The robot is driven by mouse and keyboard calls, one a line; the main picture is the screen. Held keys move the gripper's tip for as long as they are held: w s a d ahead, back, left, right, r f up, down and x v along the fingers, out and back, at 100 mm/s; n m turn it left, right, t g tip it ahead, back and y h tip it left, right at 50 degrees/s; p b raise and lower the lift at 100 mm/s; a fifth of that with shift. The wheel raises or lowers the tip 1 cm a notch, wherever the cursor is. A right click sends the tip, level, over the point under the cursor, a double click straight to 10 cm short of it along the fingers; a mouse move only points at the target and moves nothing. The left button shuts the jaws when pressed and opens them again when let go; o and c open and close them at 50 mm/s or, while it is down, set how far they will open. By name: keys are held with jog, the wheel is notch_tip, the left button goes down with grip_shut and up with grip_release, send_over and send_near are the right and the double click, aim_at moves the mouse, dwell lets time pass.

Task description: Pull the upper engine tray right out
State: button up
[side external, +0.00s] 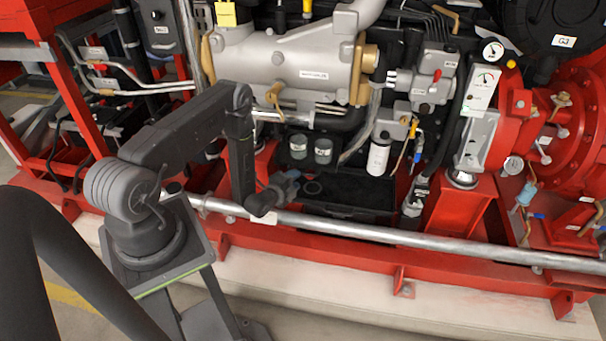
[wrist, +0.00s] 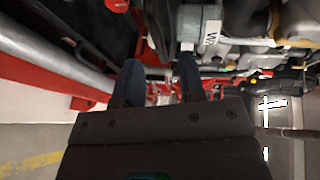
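A black tray (side external: 345,193) sits low under the engine, behind the silver rail, with a dark front edge facing out. A dark ring lies just right of the fingertips. In the wrist view, my gripper (wrist: 160,66) shows two dark fingers spread apart, with nothing clearly held between them. A handle on the tray cannot be made out.
A silver rail (side external: 350,231) runs along the red base frame (side external: 330,262) in front of the tray. A red pedestal (side external: 460,207) stands to the right. The pale floor plinth in front is clear.

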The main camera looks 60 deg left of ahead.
jog(key=shift+x, duration=2.75)
jog(key=shift+c, duration=0.3)
grip_shut()
